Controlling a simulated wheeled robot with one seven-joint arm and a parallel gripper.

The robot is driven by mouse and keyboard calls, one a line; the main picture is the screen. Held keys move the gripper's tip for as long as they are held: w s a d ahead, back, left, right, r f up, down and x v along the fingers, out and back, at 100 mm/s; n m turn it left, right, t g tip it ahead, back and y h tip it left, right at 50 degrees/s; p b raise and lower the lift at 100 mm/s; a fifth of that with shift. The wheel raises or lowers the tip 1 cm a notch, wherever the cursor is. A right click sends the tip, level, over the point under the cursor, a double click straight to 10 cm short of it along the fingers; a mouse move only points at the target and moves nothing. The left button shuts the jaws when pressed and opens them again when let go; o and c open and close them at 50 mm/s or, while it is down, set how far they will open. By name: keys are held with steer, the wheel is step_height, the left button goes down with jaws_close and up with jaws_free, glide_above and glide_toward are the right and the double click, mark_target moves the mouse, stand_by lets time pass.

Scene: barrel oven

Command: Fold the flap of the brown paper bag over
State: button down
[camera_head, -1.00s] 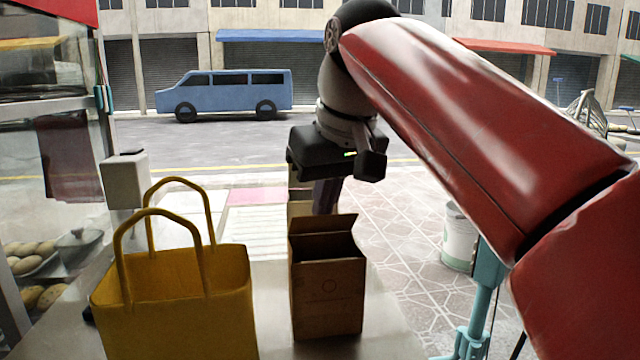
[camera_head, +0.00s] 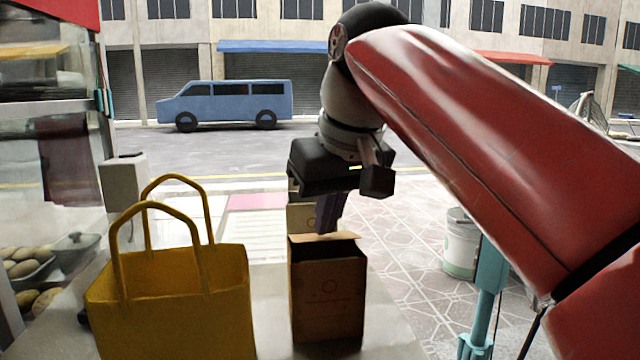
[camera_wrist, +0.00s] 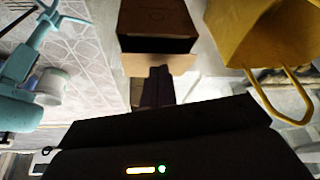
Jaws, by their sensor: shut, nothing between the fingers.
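The brown paper bag (camera_head: 328,300) stands upright and open on the counter, a circle printed on its front. Its flap (camera_head: 318,238) rises from the far top edge and leans slightly. My gripper (camera_head: 330,226) is shut and empty, pointing down just behind the flap; the flap hides the tips. In the wrist view the bag (camera_wrist: 155,17) is at the top, its flap (camera_wrist: 175,63) a lighter strip beside the dark opening. The gripper fingers (camera_wrist: 154,82) show at the flap's outer side, at or very near it; contact is unclear.
A yellow handbag (camera_head: 175,305) with two tall handles stands left of the paper bag. A second brown bag (camera_head: 300,217) stands behind it. The pale counter (camera_head: 275,335) is narrow, with paved ground and a teal stand (camera_head: 485,300) to the right.

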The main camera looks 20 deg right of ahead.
step_height(320, 180, up, 9)
steer(key=p, duration=0.9)
